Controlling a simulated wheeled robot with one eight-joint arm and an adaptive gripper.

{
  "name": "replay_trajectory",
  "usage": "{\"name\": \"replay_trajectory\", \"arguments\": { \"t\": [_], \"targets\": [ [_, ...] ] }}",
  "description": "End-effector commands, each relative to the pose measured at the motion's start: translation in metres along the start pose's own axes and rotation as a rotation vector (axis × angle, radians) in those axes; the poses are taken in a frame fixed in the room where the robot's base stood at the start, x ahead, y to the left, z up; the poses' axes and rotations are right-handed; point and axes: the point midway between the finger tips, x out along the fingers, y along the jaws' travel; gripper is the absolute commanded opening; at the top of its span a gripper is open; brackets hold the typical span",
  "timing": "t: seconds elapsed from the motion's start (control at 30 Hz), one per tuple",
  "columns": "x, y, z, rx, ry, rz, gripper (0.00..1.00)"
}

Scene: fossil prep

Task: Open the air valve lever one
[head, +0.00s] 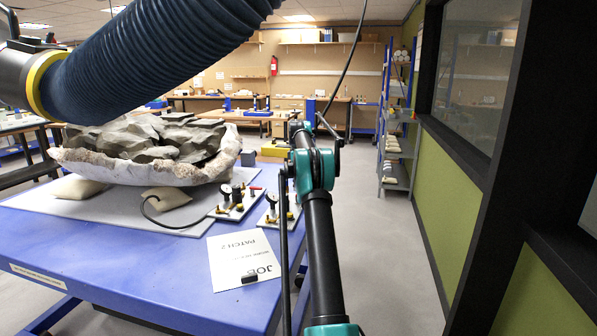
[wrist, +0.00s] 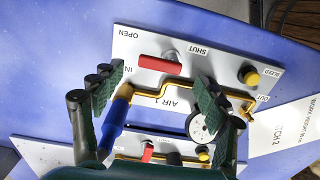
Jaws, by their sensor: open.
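The AIR 1 valve panel (wrist: 215,68) is a white plate in the wrist view. Its red lever (wrist: 160,64) lies lengthwise along the plate, between the printed words OPEN at left and SHUT at right. My gripper (wrist: 158,84) is open over the panel, with one dark green finger left of the lever and the other right and lower. Nothing is between the fingers' pads; whether either touches the plate I cannot tell. In the head view the right-hand panel (head: 270,218) is partly hidden by my arm, and my gripper cannot be made out.
A job sheet (head: 235,265), a fossil in a plaster jacket (head: 150,170) and a large duct (head: 150,60) are near.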

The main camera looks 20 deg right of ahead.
Motion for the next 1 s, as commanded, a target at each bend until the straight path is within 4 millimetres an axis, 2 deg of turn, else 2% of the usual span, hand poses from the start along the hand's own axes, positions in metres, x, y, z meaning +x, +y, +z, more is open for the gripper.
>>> {"name": "replay_trajectory", "arguments": {
  "t": [0.13, 0.3, 0.4, 0.7, 1.0],
  "targets": [
    [-0.032, 0.0, 0.0, 0.0, 0.0, 0.0, 0.74],
    [-0.061, 0.0, 0.0, 0.0, 0.0, 0.0, 0.74],
    [-0.072, 0.001, -0.001, 0.0, 0.0, 0.0, 0.74],
    [-0.089, 0.0, 0.0, 0.0, 0.0, 0.0, 0.74],
    [-0.09, 0.0, 0.0, 0.0, 0.0, 0.0, 0.74]
  ]
}}
